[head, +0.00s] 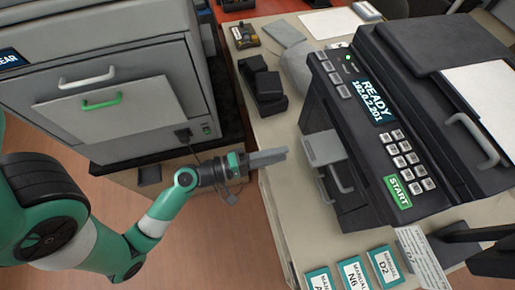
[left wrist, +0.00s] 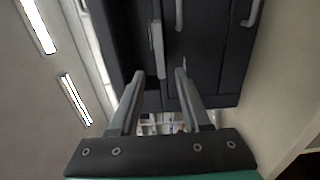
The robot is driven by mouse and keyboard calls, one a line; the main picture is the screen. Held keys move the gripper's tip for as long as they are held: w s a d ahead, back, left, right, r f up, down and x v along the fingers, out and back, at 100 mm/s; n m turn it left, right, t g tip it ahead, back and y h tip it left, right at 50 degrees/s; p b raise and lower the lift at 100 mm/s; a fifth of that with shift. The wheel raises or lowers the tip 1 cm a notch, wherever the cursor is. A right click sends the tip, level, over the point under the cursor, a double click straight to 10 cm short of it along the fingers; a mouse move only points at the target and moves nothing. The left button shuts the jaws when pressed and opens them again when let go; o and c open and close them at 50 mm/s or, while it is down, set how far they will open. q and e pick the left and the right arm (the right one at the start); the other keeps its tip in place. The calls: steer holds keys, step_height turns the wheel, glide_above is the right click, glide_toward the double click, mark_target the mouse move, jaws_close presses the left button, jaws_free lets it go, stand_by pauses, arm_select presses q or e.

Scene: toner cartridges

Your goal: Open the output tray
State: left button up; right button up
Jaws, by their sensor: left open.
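The dark printer (head: 400,120) stands on the table at the right in the head view, its display reading READY. A light grey flap (head: 325,148) sticks out from its left face, with looped handles (head: 340,178) below it. I cannot tell for sure which part is the output tray. My left gripper (head: 284,154) is open and empty, just left of the flap and apart from it. In the left wrist view, its two fingers (left wrist: 158,90) point at the dark printer face (left wrist: 205,60). A narrow grey edge (left wrist: 157,48) and handles show beyond them. My right gripper is not seen.
A large grey cabinet (head: 120,90) with a white and a green handle stands at the left. Black blocks (head: 262,85) sit on the table behind the gripper. Manual cards (head: 354,272) lie at the table's front. A gap with wooden floor separates cabinet and table.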

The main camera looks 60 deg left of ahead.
arm_select(q)
steer(key=s, duration=0.3)
steer(key=s+a, duration=0.1)
steer(key=s, duration=0.1)
steer(key=shift+s, duration=0.25)
steer(key=shift+d, duration=0.1)
